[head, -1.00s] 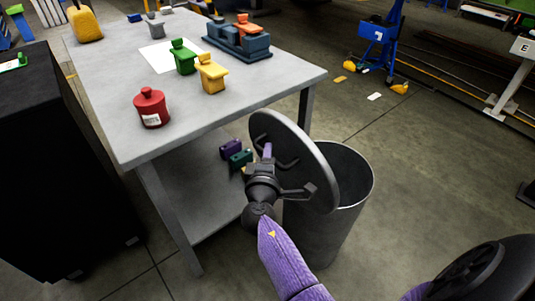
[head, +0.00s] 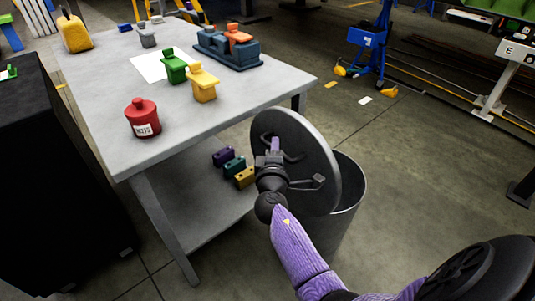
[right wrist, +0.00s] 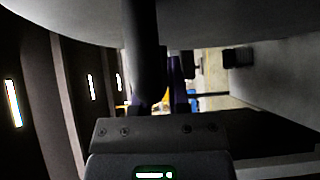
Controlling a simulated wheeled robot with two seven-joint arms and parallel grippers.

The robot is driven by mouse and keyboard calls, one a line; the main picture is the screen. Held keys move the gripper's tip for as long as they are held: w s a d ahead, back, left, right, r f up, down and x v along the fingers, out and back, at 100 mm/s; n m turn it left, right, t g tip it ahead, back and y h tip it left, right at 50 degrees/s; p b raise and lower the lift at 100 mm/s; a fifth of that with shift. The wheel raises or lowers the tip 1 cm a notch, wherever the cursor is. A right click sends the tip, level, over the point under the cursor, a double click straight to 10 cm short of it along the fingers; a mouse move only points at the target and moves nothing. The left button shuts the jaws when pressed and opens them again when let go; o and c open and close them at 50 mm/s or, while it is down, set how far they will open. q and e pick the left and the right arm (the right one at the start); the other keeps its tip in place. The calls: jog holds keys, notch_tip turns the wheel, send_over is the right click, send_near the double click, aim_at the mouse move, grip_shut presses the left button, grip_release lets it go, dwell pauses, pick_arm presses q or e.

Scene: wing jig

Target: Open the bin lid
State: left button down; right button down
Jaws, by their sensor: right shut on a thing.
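The bin (head: 345,205) is a grey metal cylinder on the floor, right of the table. Its round grey lid (head: 318,165) is tilted up steeply at the bin's left side, and the right part of the bin's mouth shows open behind it. Whether the lid touches the rim cannot be told. My right gripper (head: 273,154) is shut on the lid's handle (head: 292,152), on the face turned to the left. In the right wrist view a dark bar (right wrist: 140,50) passes by the fingers, and the lid (right wrist: 60,20) fills the top edge. My left gripper is not in view.
The grey table (head: 110,100) holds a red canister (head: 142,118), green (head: 173,66) and yellow (head: 202,84) containers and a blue block tray (head: 228,50). Small blocks (head: 234,165) lie on its lower shelf, close to my gripper. A black cabinet (head: 50,190) stands left.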

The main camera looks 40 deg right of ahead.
jog(key=c, duration=0.7)
grip_release()
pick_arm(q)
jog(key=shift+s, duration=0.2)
pick_arm(e)
jog(key=shift+o, duration=0.4)
pick_arm(q)
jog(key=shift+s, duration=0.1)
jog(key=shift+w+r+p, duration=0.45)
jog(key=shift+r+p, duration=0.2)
jog(key=shift+p, duration=0.05)
pick_arm(e)
jog(key=v, duration=1)
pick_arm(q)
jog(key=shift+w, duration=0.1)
pick_arm(e)
jog(key=shift+w, duration=0.1)
